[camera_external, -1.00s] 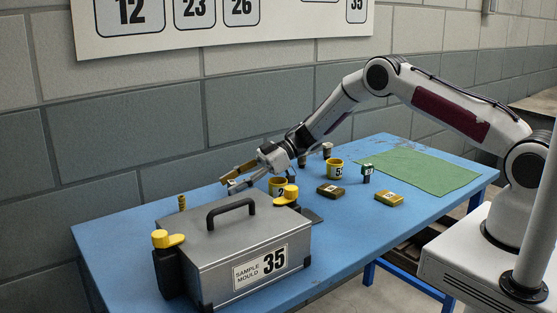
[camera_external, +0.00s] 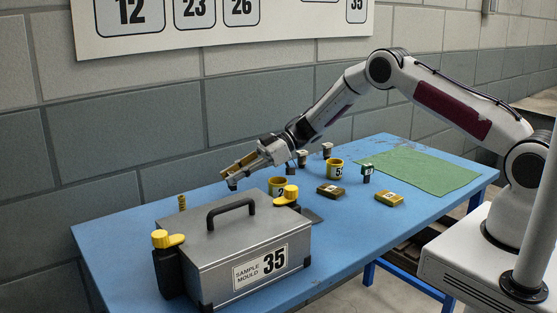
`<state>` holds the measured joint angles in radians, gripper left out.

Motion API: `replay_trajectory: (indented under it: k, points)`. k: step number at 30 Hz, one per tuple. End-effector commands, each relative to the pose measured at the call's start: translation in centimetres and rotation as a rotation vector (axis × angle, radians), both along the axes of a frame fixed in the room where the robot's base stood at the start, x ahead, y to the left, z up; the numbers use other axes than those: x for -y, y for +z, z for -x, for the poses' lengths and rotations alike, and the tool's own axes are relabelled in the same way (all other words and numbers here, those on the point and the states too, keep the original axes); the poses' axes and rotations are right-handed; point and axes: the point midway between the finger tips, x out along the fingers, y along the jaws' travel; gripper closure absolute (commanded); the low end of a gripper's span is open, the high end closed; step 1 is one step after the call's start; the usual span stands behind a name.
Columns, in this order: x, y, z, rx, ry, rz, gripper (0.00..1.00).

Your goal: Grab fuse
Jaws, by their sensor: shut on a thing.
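My gripper (camera_external: 232,174) is in the middle left of the view, above the far side of the blue table and behind the grey mould case. Its jaws are shut on a small dark piece, taken to be the fuse (camera_external: 232,184), which shows just below the fingertips. The fingers hide most of it, so its full shape cannot be told. Whether it touches the table is also unclear.
A grey case (camera_external: 243,237) marked 35 stands in front, with yellow-topped clamps. Yellow cups (camera_external: 335,169), brass blocks (camera_external: 389,199) and small dark blocks (camera_external: 367,173) stand to the right. A brass peg (camera_external: 182,203) is at left. The green mat (camera_external: 420,172) is clear.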

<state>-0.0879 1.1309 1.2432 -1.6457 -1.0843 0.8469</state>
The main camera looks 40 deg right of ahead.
Motion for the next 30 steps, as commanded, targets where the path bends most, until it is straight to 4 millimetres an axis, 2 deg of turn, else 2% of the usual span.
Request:
replay_trajectory:
  k: [9,15,21,30]
  points:
    - [0.0,4.7,0.0,0.003,0.0,0.0,0.96]
    - [0.0,6.7,0.0,0.001,0.0,0.0,0.96]
    - [0.0,7.4,0.0,0.0,0.001,0.0,0.96]
    - [0.0,7.4,0.0,0.0,0.001,0.0,0.96]
